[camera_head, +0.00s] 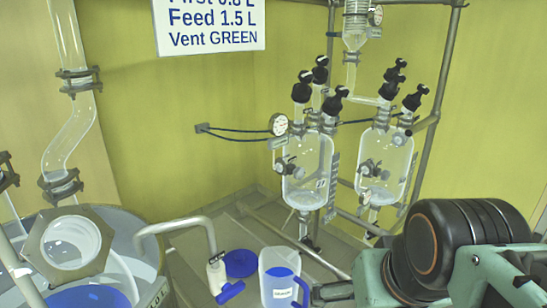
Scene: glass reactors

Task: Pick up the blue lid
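My arm, teal with a black rounded joint, fills the lower right. Dark metal parts (331,291) at its left end, just right of the jug, may be my gripper. They are small and partly cut off, so I cannot tell whether the fingers are open or shut. The lid is apart from them, on the far side of the jug.
The clear jug (279,281) has a blue handle and blue contents. A large vessel (140,252) stands left, with blue inside. Glass reactors (307,165) on a metal frame stand behind.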

